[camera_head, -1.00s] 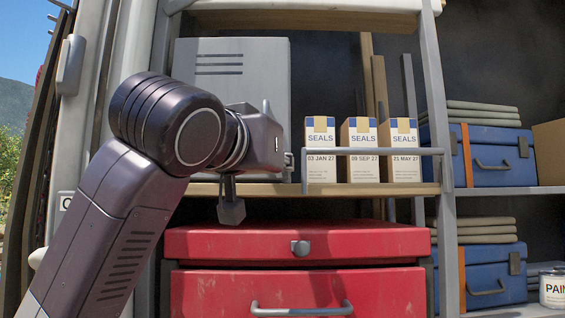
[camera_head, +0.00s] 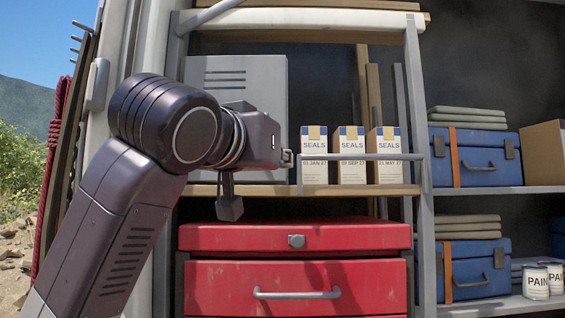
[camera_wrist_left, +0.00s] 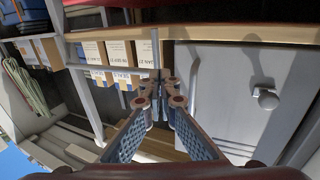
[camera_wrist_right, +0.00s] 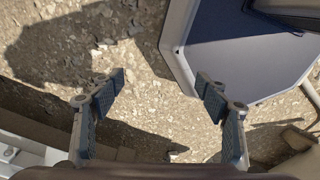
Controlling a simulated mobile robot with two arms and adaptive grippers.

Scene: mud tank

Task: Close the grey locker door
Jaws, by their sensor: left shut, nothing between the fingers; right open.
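The grey locker (camera_head: 258,78), with dark vent slots near its top, stands on the upper wooden shelf, partly hidden behind my left arm. Its door (camera_wrist_left: 215,85) shows in the left wrist view as a flat grey panel with a round knob (camera_wrist_left: 267,98). The door looks flush with the locker, but its edge is not clear enough to be sure. My left gripper (camera_head: 288,158) is shut and empty in front of the locker's right side; its fingertips (camera_wrist_left: 166,76) meet beside the panel, not on the knob. My right gripper (camera_wrist_right: 158,85) is open and empty above gravel.
Several SEALS boxes (camera_head: 350,155) stand right of the locker behind a grey rail (camera_head: 370,157). Red drawers (camera_head: 295,280) lie below the shelf. A grey upright (camera_head: 416,120) stands to the right. Blue cases (camera_head: 478,160) and paint cans (camera_head: 536,283) sit on the right shelves.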

